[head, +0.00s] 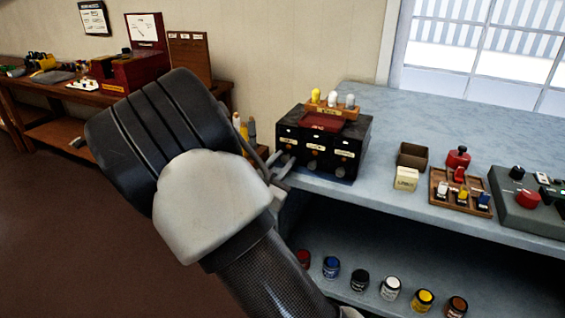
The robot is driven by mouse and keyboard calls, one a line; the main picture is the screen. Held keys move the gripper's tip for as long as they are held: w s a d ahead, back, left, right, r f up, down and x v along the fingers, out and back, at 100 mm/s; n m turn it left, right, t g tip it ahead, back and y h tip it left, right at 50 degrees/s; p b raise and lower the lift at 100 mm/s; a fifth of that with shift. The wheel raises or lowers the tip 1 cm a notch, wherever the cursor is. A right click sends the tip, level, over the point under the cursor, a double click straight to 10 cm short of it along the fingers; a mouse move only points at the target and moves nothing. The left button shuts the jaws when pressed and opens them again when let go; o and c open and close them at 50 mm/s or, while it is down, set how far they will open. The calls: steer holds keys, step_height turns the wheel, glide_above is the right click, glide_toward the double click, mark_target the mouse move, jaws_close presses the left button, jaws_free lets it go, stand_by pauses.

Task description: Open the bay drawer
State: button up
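A black cabinet (355,135) stands on the blue-grey bench, with three labelled drawer fronts side by side. The labels are too small to read for certain, so I cannot tell which one is the bay drawer. The right drawer front (343,163) and middle drawer front (314,157) look closed. My gripper (282,166) is at the cabinet's lower left front, close to the left drawer front (290,150). My arm hides most of the gripper. I cannot tell whether its fingers touch a handle or how far apart they are.
A wooden rack (334,109) with several pegs sits on the cabinet. Right of it on the bench (420,120) are a brown box (412,156), a cream block (406,178), a lever tray (440,190) and a control box (520,217). Several paint jars (391,288) stand below.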

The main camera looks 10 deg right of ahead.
jaws_close()
steer(key=shift+s+a, duration=0.1)
steer(key=p+v, duration=0.1)
steer(key=v, duration=0.7)
steer(key=shift+o, duration=2.4)
jaws_free()
